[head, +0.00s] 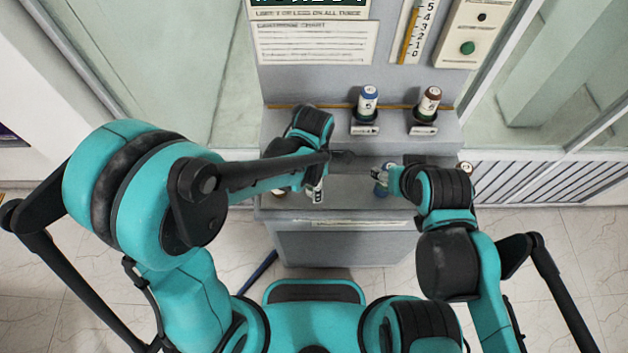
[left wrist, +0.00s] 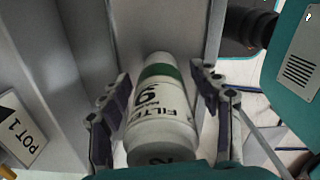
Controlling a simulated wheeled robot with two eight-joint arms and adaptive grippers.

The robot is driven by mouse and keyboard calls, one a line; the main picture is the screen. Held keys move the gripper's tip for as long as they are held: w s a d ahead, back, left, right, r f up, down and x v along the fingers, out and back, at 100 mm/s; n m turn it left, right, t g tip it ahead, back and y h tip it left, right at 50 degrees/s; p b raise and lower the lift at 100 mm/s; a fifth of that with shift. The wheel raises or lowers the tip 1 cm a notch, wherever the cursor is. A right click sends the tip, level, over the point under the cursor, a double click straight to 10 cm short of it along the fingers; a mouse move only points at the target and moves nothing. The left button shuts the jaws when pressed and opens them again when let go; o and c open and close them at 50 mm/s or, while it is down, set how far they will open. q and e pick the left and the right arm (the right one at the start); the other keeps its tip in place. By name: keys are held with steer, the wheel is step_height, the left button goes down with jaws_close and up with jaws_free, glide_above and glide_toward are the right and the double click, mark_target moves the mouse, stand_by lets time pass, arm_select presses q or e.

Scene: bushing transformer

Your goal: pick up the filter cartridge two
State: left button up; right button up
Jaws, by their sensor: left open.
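In the left wrist view, a white cylindrical filter cartridge (left wrist: 160,110) with a green band and dark FILTER lettering lies between the two fingers of my left gripper (left wrist: 160,76). The fingers are open, one on each side, and a gap shows beside the cartridge. Its near dark end carries a digit that I cannot read surely. In the head view my left arm hides this gripper's fingers and most of the area below them.
A blue-capped cartridge (head: 368,104) and a brown-capped cartridge (head: 429,103) stand on the upper ledge behind small placards. A POT 1 placard (left wrist: 21,128) is left of the cartridge in the left wrist view. The grey cabinet (head: 345,245) stands on a tiled floor.

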arm_select(q)
steer(key=shift+f, duration=0.25)
steer(key=c, duration=1.4)
